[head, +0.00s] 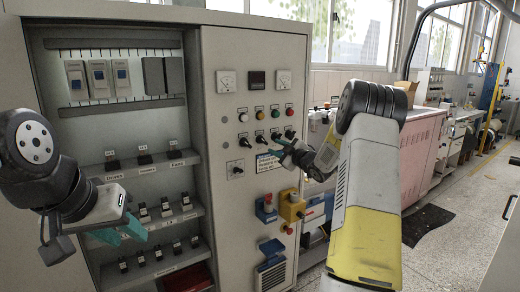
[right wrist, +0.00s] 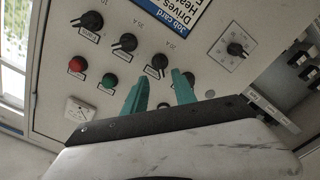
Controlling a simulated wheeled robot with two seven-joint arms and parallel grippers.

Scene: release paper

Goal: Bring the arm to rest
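My right arm (head: 368,190) reaches up in front of the grey control cabinet. Its gripper (head: 283,147) is near the panel's lower row of black knobs. In the right wrist view, the right gripper's two teal fingers (right wrist: 160,84) are apart with nothing held between them. One black rotary knob (right wrist: 157,66) shows just beyond the gap; whether a finger touches it I cannot tell. My left gripper (head: 120,232) hangs in front of the open cabinet's lower shelves. Its teal fingers look spread and empty.
The control panel (head: 222,120) carries meters, coloured buttons and a job card (head: 268,162). The open cabinet bay holds breakers (head: 100,76) and shelves of small switches (head: 145,157). A yellow and a blue box (head: 292,207) protrude below the panel.

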